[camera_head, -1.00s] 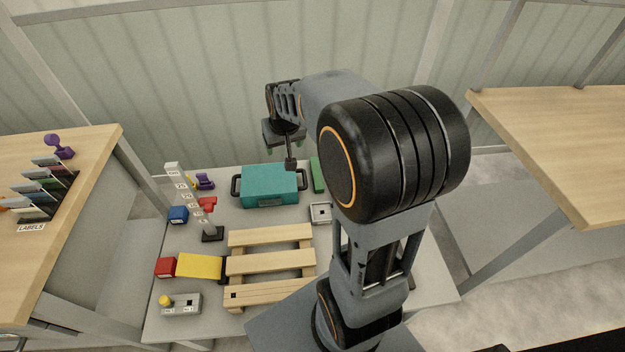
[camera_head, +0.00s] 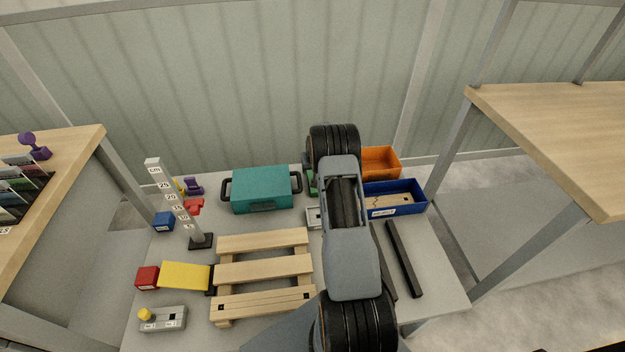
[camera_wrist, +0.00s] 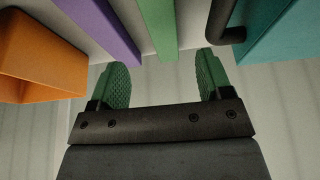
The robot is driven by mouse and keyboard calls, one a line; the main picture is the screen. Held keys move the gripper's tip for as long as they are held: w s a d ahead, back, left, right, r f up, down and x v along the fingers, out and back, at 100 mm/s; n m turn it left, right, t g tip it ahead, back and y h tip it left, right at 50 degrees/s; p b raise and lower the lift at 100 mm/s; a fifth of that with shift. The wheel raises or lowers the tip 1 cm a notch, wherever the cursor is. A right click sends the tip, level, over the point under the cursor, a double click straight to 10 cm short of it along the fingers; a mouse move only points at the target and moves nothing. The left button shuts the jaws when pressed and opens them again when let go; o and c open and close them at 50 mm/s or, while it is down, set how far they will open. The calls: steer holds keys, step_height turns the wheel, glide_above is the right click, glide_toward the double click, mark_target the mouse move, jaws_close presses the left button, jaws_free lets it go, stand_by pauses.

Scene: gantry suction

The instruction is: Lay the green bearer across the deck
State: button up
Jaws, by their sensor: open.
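The green bearer (camera_wrist: 158,25) is a long bar in the wrist view, ahead of my gripper (camera_wrist: 163,70) and in line with the gap between its fingers. My gripper is open and empty, with its green textured pads wide apart. In the head view only a sliver of the bearer (camera_head: 311,183) shows, right of the teal case; my arm covers the rest of it and my gripper. The deck (camera_head: 263,271) is a pallet of pale wooden slats in front of the teal case, with nothing lying across it.
The teal case (camera_head: 262,188) with black handles stands close left of the bearer; in the wrist view a purple bar (camera_wrist: 100,28) lies on its other side. Orange (camera_head: 381,161) and blue (camera_head: 398,197) bins are at right. A height post (camera_head: 180,205) stands left of the deck.

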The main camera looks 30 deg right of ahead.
mark_target(312, 175)
steer(key=b+x, duration=0.1)
steer(key=x, duration=0.8)
steer(key=shift+a, duration=0.1)
steer(key=shift+c, duration=0.3)
steer(key=c, duration=1)
steer(key=shift+r, duration=0.15)
